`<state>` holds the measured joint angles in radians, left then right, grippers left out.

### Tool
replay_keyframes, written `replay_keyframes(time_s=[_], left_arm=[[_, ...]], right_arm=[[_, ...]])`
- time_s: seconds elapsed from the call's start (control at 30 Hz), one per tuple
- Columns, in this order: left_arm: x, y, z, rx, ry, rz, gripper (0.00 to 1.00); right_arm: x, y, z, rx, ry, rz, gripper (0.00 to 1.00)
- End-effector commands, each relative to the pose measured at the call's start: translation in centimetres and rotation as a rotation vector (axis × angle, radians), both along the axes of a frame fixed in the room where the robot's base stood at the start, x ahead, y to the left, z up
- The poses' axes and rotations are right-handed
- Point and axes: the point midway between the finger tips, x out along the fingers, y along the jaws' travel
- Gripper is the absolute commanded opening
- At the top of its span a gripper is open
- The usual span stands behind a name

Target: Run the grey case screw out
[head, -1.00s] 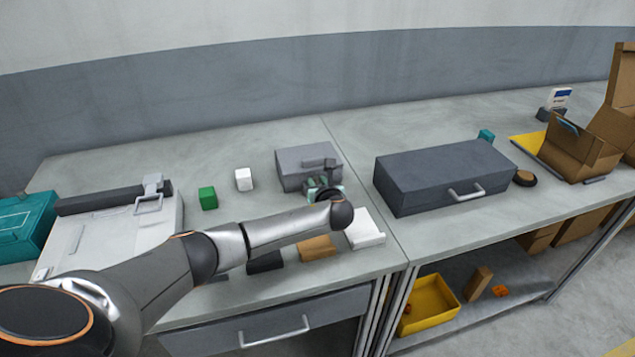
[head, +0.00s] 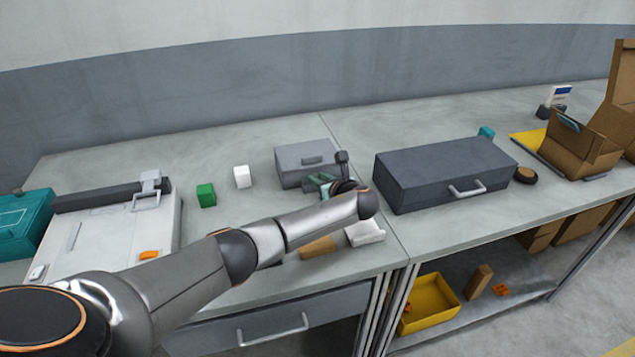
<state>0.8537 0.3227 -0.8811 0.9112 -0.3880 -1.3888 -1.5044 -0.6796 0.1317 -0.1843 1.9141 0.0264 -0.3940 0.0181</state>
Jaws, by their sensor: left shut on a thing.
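The screw itself is hidden behind my gripper and wrist. My right gripper is not in view.
A large dark case (head: 430,180) stands close on the right. A white block (head: 242,177) and a green block (head: 206,195) stand left of the grey case. A white tray (head: 364,233) and a brown block (head: 318,247) lie in front, partly behind my arm.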

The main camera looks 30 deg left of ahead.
Motion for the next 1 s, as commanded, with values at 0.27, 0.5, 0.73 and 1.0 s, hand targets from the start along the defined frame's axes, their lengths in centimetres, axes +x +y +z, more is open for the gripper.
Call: replay_keyframes(time_s=[0.27, 0.5, 0.73, 1.0], left_arm=[[0.5, -0.1, -0.1, 0.002, -0.006, 0.148, 0.0], [0.4, -0.1, 0.2, 0.004, -0.004, 0.172, 0.0], [0.4, -0.1, 0.2, 0.004, -0.003, 0.17, 0.31], [0.4, -0.2, 0.1, 0.002, -0.001, 0.169, 0.55]], right_arm=[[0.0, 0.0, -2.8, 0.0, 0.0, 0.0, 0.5], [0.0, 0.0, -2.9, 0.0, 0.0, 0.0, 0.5], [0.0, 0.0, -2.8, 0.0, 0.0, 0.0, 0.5], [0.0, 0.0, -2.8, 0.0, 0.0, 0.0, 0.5]])
